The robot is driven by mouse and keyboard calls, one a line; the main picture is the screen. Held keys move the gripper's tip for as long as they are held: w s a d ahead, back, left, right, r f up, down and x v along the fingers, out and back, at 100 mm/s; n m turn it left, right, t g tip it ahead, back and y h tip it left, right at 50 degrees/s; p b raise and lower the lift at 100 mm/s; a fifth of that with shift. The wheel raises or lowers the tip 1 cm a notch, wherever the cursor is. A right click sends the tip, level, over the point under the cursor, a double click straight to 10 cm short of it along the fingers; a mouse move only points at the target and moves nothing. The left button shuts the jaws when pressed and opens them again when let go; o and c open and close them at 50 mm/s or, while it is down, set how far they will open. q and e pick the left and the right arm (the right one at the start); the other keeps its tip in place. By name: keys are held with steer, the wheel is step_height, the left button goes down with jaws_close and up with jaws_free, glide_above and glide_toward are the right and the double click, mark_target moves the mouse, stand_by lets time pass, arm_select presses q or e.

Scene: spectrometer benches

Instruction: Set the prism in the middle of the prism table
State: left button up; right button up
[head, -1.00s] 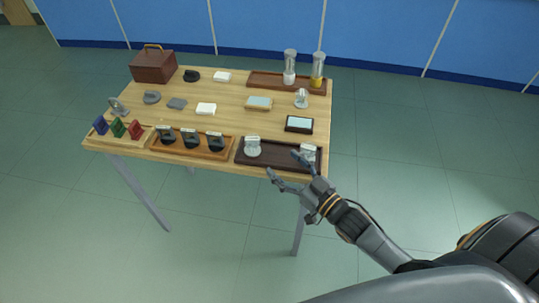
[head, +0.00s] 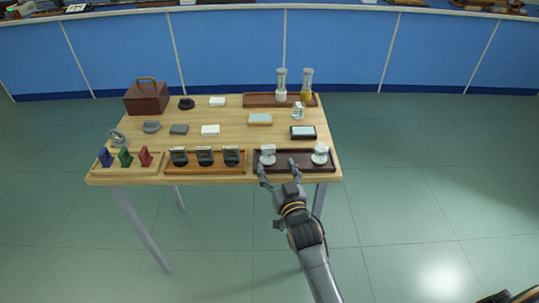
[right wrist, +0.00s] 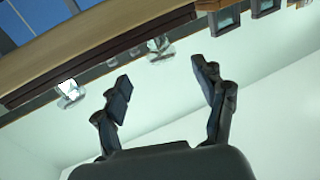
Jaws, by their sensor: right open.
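The dark tray (head: 294,163) at the table's front right holds two small pale, glassy pieces on round bases, a left one (head: 267,154) and a right one (head: 320,153). Either may be the prism; their shape is too small to tell. Both also show in the right wrist view, one (right wrist: 70,92) left of the fingers and one (right wrist: 158,46) beyond them. My right gripper (head: 277,172) is open and empty at the tray's front edge, near the left piece. A similar pale piece (head: 298,111) stands farther back. I cannot tell which thing is the prism table.
An orange-brown tray (head: 206,170) with several dark-framed pieces stands left of the dark tray. A light tray (head: 127,170) holds coloured plates. Behind are a brown case (head: 147,98), two glass cylinders and small flat blocks. Floor in front is clear.

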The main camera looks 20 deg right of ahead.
mark_target(268, 147)
steer(key=w, duration=0.3)
steer(key=shift+w+a+r, duration=0.1)
steer(key=shift+w, duration=0.2)
steer(key=w, duration=0.5)
steer(key=shift+d+r, duration=0.15)
steer(key=shift+d, duration=0.05)
arm_select(q)
steer(key=shift+a+r, duration=0.1)
steer(key=shift+a, duration=0.6)
arm_select(e)
steer(key=shift+s, duration=0.1)
steer(key=shift+c, duration=0.8)
steer(key=c, duration=1.1)
steer(key=shift+c, duration=0.9)
arm_select(q)
steer(key=shift+s+d, duration=0.1)
arm_select(e)
steer(key=shift+r, duration=0.1)
steer(key=shift+r, duration=0.1)
